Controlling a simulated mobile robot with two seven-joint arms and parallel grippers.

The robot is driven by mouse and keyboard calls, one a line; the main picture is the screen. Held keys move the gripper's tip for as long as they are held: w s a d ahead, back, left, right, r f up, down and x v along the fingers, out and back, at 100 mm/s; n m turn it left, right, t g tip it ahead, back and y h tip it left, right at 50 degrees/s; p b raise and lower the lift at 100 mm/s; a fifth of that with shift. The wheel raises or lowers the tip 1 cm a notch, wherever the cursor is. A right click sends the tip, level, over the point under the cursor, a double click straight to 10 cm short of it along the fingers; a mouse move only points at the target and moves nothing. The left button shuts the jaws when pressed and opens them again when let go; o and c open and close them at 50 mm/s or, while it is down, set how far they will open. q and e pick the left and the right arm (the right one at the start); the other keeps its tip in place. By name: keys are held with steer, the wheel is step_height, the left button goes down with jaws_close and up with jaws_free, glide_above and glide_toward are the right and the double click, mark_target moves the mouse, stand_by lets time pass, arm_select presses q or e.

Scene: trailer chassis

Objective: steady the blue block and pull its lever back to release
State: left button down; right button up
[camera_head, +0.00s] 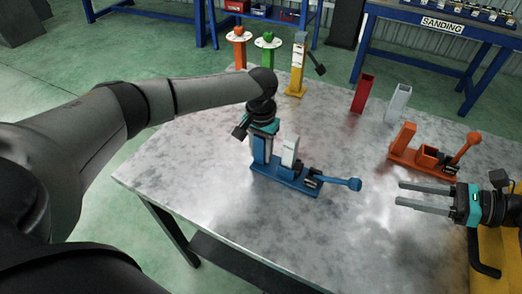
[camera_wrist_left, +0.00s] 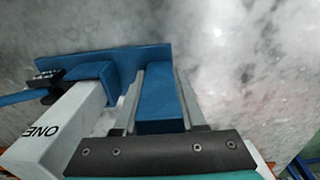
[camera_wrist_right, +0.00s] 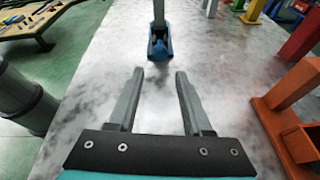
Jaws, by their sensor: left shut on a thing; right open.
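The blue block (camera_head: 290,178) stands on the metal table with a blue post at its left end, a white piece (camera_head: 290,150) upright in its middle, and a lever (camera_head: 340,182) with a round knob pointing right. My left gripper (camera_head: 262,140) comes from above and is shut on the post; in the left wrist view its fingers lie on both sides of the blue post (camera_wrist_left: 161,98). My right gripper (camera_head: 400,195) is open and empty, right of the knob and apart from it. In the right wrist view the knob (camera_wrist_right: 158,50) is ahead of the open fingers (camera_wrist_right: 160,78).
An orange block with a lever (camera_head: 432,155) stands on the right, behind my right gripper. Red (camera_head: 363,93) and white (camera_head: 398,103) upright pieces and several coloured posts (camera_head: 268,50) stand at the back. The table between knob and right gripper is clear.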

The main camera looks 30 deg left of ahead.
steer(key=shift+c, duration=0.2)
steer(key=c, duration=0.5)
steer(key=shift+w+a+r+n+h, duration=0.1)
steer(key=shift+a+r+n+h, duration=0.2)
steer(key=shift+a, duration=0.15)
jaws_close()
steer(key=a+r+n+t+h, duration=0.1)
steer(key=a+r+n+h, duration=0.2)
steer(key=h, duration=1)
steer(key=shift+w+a+r+n, duration=0.35)
steer(key=shift+r+n, duration=0.15)
steer(key=shift+r, duration=0.8)
